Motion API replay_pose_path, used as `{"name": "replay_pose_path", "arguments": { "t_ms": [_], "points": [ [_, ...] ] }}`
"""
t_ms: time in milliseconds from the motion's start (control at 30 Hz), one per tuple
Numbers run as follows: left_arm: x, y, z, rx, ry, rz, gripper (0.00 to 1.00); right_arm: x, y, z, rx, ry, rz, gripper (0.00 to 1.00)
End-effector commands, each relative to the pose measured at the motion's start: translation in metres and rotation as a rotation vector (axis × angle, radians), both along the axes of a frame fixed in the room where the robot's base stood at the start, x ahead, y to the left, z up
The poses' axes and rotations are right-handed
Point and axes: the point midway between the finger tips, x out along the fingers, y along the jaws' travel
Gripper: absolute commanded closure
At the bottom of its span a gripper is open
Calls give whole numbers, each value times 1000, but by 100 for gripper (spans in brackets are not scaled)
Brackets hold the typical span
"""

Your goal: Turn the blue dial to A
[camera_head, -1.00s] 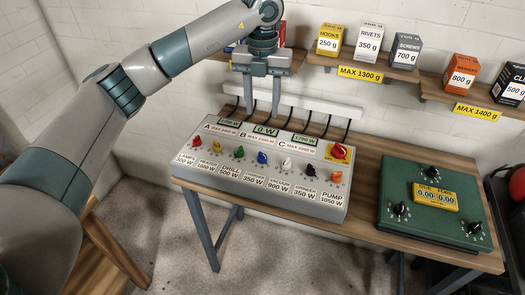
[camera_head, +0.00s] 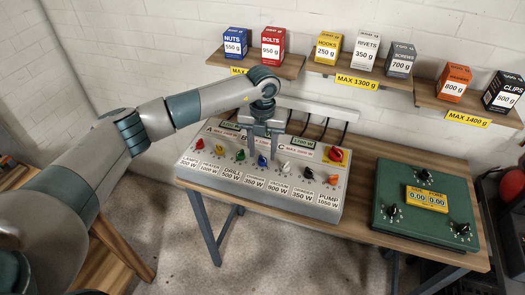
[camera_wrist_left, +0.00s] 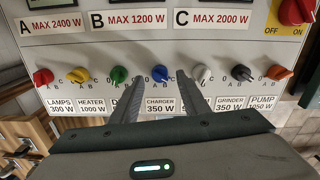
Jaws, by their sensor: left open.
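The blue dial (camera_head: 262,160) is on the sloped grey control panel (camera_head: 320,205), in the middle of a row of coloured dials. In the left wrist view the blue dial (camera_wrist_left: 160,73) sits above the "CHARGER 350 W" label, with small A, B and C marks around it. My left gripper (camera_head: 263,157) points down at the panel with its fingers apart. In the left wrist view the fingers of the left gripper (camera_wrist_left: 158,80) lie to either side of the blue dial, with a gap on each side. My right gripper is not in view.
Green dial (camera_wrist_left: 119,75) and white dial (camera_wrist_left: 202,73) are close neighbours of the blue one. A red switch (camera_head: 336,156) is at the panel's right. A green box (camera_head: 400,225) with black knobs shares the table. Shelves with small boxes hang above.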

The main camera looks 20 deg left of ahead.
Motion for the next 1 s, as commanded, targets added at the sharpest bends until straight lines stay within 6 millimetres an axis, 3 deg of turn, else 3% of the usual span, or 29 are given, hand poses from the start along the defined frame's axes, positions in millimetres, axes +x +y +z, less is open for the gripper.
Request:
{"name": "replay_pose_path", "arguments": {
  "t_ms": [233, 567, 600, 767, 1000],
  "points": [
    [0, 0, -21, 0, 1, 0, 59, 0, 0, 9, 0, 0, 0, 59],
    [0, 0, -24, 0, 0, 0, 59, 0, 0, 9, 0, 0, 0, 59],
    [0, 0, -24, 0, -1, 0, 61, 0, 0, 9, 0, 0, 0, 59],
    [0, 0, -24, 0, -1, 0, 99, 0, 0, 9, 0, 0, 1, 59],
    [0, 0, -24, 0, -1, -6, 100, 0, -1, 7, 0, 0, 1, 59]
  ]
}}
